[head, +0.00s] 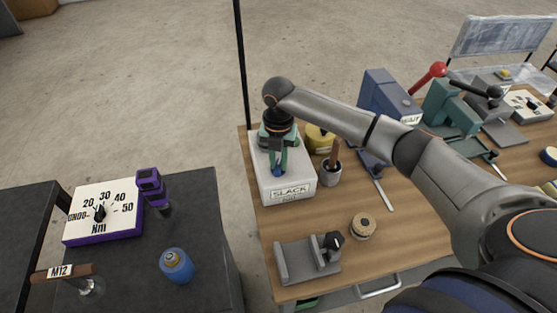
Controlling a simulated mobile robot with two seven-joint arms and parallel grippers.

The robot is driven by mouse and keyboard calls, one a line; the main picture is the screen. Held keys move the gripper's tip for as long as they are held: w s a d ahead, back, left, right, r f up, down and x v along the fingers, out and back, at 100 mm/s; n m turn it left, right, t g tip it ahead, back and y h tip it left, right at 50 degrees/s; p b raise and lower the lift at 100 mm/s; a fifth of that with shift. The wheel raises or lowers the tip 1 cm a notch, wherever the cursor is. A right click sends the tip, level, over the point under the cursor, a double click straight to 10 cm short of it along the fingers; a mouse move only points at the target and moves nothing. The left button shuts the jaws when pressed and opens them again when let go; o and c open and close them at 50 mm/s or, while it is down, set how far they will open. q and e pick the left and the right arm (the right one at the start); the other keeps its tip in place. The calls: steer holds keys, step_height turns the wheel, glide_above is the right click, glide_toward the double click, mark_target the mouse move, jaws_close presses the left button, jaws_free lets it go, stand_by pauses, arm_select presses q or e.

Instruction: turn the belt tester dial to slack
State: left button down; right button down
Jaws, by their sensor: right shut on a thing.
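The belt tester (292,191) is a pale grey box at the left end of the wooden bench. Its front label reads SLACK, with a smaller line below that I cannot read. My right gripper (277,168) points down onto the top of the box from above. It is shut on the dial there, which the fingers mostly hide, so I cannot read where the dial points. My left gripper is out of view.
On the wooden bench (405,222) stand a cup with a brush (331,172), a yellow tin (320,139), a grey vise-like block (308,262) and a round tan piece (362,226). A dark table at left holds a purple-edged Nm gauge (102,213) and a blue canister (176,265).

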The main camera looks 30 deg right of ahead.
mark_target(278, 165)
steer(key=n, duration=0.5)
stand_by(0.6)
steer(key=c, duration=0.8)
jaws_free()
step_height(278, 165, up, 13)
steer(key=shift+f+b, duration=0.2)
steer(key=shift+b, duration=0.25)
